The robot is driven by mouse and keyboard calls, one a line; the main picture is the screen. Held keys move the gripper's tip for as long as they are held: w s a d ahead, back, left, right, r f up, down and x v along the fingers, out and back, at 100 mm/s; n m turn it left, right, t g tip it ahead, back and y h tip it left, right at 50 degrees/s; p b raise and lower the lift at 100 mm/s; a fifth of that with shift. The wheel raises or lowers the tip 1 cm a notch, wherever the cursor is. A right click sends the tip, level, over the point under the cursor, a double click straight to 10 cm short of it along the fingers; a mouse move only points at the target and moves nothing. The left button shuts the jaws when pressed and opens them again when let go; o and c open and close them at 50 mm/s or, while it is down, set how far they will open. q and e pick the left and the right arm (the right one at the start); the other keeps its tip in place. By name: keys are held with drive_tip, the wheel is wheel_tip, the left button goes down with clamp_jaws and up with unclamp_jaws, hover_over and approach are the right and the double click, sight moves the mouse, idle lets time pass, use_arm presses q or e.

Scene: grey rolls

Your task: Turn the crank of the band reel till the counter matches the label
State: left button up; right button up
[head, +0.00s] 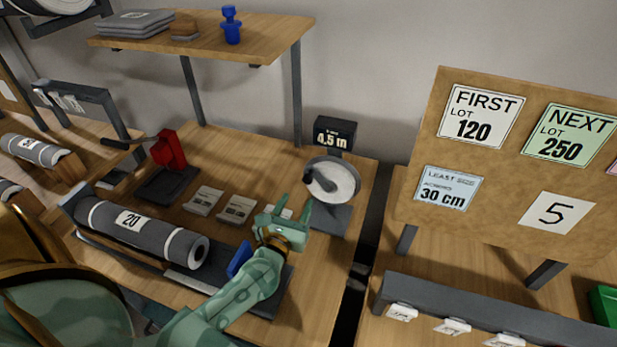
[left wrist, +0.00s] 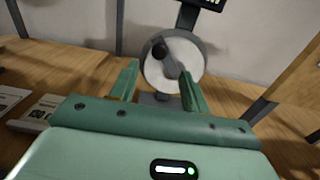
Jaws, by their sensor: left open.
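The band reel (head: 338,185), a white disc with a grey rim on a dark stand, stands at the back right of the wooden table. The reel (left wrist: 190,56) also shows in the left wrist view. Its crank (left wrist: 171,60), a grey arm with a dark knob, lies across the disc's face. The counter (head: 334,138) above reads 4.5 in. My left gripper (head: 291,208) is open and empty, just in front of the reel. In the left wrist view its fingers (left wrist: 160,80) point at the reel, with the crank between them in the picture; contact cannot be told. My right gripper is not in view.
A grey roll (head: 110,222) marked 20 lies front left. A red device (head: 168,150) stands behind it, below a raised shelf (head: 265,35). At right, a board (head: 415,215) holds cards: FIRST LOT 120, NEXT LOT 250, 30 cm and 5. A dark gap separates the tables.

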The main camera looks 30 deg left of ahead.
sight(306, 182)
use_arm(q)
drive_tip(key=x, duration=0.8)
drive_tip(key=shift+w, duration=0.25)
drive_tip(key=shift+w+a+b, duration=0.15)
drive_tip(key=shift+w+b, duration=0.15)
drive_tip(key=shift+w, duration=0.15)
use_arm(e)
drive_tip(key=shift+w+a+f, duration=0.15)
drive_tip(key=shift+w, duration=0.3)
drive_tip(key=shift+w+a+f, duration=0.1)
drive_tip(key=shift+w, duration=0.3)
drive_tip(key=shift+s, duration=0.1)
use_arm(q)
drive_tip(key=shift+c, duration=0.7)
clamp_jaws()
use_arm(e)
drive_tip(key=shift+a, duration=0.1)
